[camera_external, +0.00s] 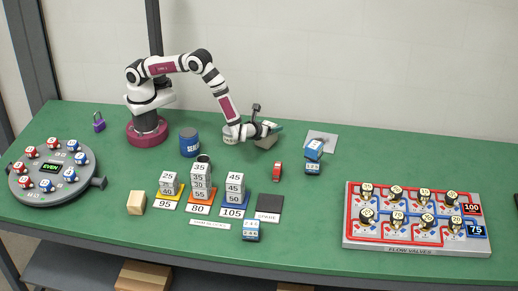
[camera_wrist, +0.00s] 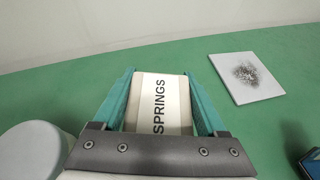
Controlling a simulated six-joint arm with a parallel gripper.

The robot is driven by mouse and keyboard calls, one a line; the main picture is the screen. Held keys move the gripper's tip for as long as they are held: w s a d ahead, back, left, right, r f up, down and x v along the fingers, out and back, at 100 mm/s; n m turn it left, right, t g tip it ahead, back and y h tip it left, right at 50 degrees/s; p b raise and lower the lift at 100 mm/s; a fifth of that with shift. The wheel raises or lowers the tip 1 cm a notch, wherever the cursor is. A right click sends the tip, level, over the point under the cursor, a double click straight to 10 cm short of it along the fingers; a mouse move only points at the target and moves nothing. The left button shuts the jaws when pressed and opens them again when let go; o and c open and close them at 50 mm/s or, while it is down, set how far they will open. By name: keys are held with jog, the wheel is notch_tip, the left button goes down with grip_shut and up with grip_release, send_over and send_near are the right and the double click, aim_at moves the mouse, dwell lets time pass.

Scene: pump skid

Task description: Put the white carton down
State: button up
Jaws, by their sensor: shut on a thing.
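My gripper (camera_wrist: 158,74) is shut on the white carton (camera_wrist: 160,103), its teal fingers along the two sides. The carton's face reads "SPRINGS" in the wrist view. In the outside view my gripper (camera_external: 270,128) is low over the back of the green table, and the carton (camera_external: 266,141) shows only partly under it. I cannot tell whether the carton touches the table.
A white round container (camera_external: 231,134) stands close on the left. A pale square plate with a dark smudge (camera_wrist: 247,75) lies to the right, with blue boxes (camera_external: 313,150) by its front edge. A red item (camera_external: 277,171) stands in front. Stacked numbered blocks (camera_external: 201,182) stand front left.

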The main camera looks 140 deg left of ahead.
jog(key=o, duration=1.6)
jog(key=shift+c, duration=0.2)
jog(key=shift+w+d+r, duration=0.15)
jog(key=shift+d+r, duration=0.05)
jog(key=w+d+r+n+h, duration=0.2)
jog(key=d+r, duration=0.9)
jog(key=d, duration=0.3)
jog(key=s+d+r+n+t+h, duration=0.2)
jog(key=s+d+r+n+h, duration=0.1)
jog(key=s+d, duration=0.7)
jog(key=s+d+r+n+t+h, duration=0.2)
jog(key=s+d+r+n+h, duration=0.1)
jog(key=s+d, duration=0.7)
jog(key=shift+r+t+h, duration=0.3)
jog(key=shift+r+h, duration=0.25)
jog(key=shift+h, duration=0.55)
jog(key=shift+d, duration=0.1)
